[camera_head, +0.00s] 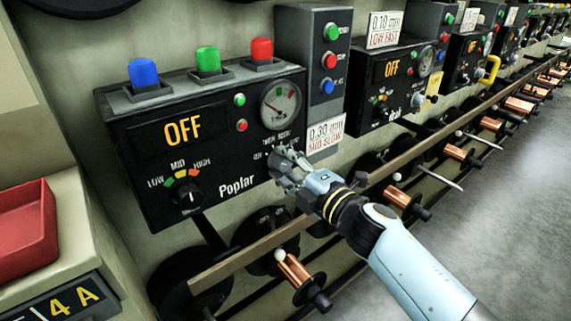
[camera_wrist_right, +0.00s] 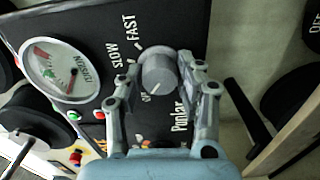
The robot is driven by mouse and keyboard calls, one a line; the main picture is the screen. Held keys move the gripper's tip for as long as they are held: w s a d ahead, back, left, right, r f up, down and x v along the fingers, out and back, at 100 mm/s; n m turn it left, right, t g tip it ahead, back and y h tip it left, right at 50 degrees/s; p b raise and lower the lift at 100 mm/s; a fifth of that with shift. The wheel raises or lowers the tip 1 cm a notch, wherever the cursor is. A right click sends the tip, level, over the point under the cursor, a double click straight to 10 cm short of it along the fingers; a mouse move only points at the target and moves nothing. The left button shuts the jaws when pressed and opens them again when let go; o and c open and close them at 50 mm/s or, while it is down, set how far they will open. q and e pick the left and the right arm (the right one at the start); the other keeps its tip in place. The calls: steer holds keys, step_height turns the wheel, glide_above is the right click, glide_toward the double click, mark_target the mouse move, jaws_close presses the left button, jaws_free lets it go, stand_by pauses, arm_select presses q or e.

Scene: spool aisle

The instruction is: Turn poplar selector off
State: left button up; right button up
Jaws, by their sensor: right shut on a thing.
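The black Poplar panel (camera_head: 225,205) is on the wall at left in the head view, with an orange OFF on its display (camera_head: 182,130). My right gripper (camera_head: 283,163) is at the panel's lower right, covering the selector there. In the right wrist view the selector is a round grey knob (camera_wrist_right: 159,73), with SLOW and FAST lettered beside it and a partly hidden OFF label. A pale mark on the knob appears to point towards the OFF label. My right gripper (camera_wrist_right: 160,84) is shut on the knob, one finger on each side. My left gripper is not in view.
A second, LOW-MID-HIGH knob (camera_head: 188,197) is at the panel's lower left, and a gauge (camera_head: 281,105) is above my gripper. A wooden rail (camera_head: 240,261) and copper spools (camera_head: 294,270) run below. Similar machines continue right; grey floor (camera_head: 480,220) is open.

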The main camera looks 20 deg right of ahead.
steer(key=shift+f, duration=0.1)
steer(key=o, duration=1.1)
steer(key=shift+o, duration=0.2)
steer(key=v, duration=1.2)
